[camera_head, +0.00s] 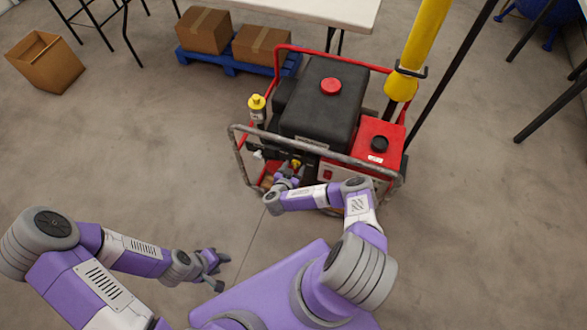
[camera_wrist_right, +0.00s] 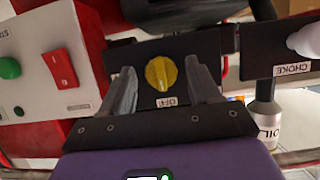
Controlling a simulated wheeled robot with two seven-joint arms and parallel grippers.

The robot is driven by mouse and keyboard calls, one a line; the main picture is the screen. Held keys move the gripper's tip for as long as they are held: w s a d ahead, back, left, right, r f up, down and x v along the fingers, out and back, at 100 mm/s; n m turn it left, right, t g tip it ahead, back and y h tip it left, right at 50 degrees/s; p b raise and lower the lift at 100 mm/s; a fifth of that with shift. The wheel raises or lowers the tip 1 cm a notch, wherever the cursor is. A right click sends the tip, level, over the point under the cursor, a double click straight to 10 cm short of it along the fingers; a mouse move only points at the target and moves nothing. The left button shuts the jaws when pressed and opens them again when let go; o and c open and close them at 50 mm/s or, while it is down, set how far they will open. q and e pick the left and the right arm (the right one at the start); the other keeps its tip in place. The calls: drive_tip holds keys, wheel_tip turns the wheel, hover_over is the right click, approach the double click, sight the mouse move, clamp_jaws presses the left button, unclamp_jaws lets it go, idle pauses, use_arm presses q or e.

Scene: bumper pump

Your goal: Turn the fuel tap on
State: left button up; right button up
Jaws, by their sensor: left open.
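The fuel tap is a round yellow knob (camera_wrist_right: 161,73) on a black panel on the front of the red-framed pump (camera_head: 322,100). A label reading OFF (camera_wrist_right: 166,102), upside down in the right wrist view, sits just below the knob. The knob's ridge looks roughly upright in that view. My right gripper (camera_wrist_right: 162,76) is open, with one finger on each side of the knob and a small gap visible at both sides. In the head view my right gripper (camera_head: 288,178) is at the pump's front. My left gripper (camera_head: 217,269) is open and empty, low over the floor.
A green button (camera_wrist_right: 9,68) and red switch (camera_wrist_right: 59,68) are left of the knob; a CHOKE panel (camera_wrist_right: 282,52) and oil bottle (camera_wrist_right: 264,112) are right. A grey bumper bar (camera_head: 310,148) crosses the pump's front. Boxes on a blue pallet (camera_head: 231,64) stand behind.

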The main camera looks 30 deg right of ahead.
drive_tip(key=c, duration=0.9)
drive_tip(key=m+t+y+p, duration=0.1)
drive_tip(key=m+p, duration=0.1)
drive_tip(key=p, duration=0.2)
drive_tip(key=shift+m+t, duration=0.3)
drive_tip(key=shift+s+d+f+m+t+y, duration=0.1)
drive_tip(key=shift+m+t+y, duration=0.2)
drive_tip(key=shift+m, duration=0.2)
drive_tip(key=shift+f+m+t+y, duration=0.1)
drive_tip(key=shift+m+t+y, duration=0.15)
drive_tip(key=shift+m, duration=0.25)
drive_tip(key=shift+m+t+b, duration=0.5)
drive_tip(key=shift+m+t, duration=0.15)
drive_tip(key=shift+m, duration=0.35)
drive_tip(key=m+t+b, duration=0.1)
drive_tip(key=m, duration=0.1)
drive_tip(key=m+t+b, duration=0.1)
drive_tip(key=m+b, duration=0.1)
drive_tip(key=shift+s+f+y, duration=0.15)
drive_tip(key=shift+f+y, duration=0.05)
drive_tip(key=shift+y, duration=0.05)
drive_tip(key=shift+m+t+b, duration=0.45)
drive_tip(key=shift+m+t, duration=0.15)
drive_tip(key=shift+m, duration=0.7)
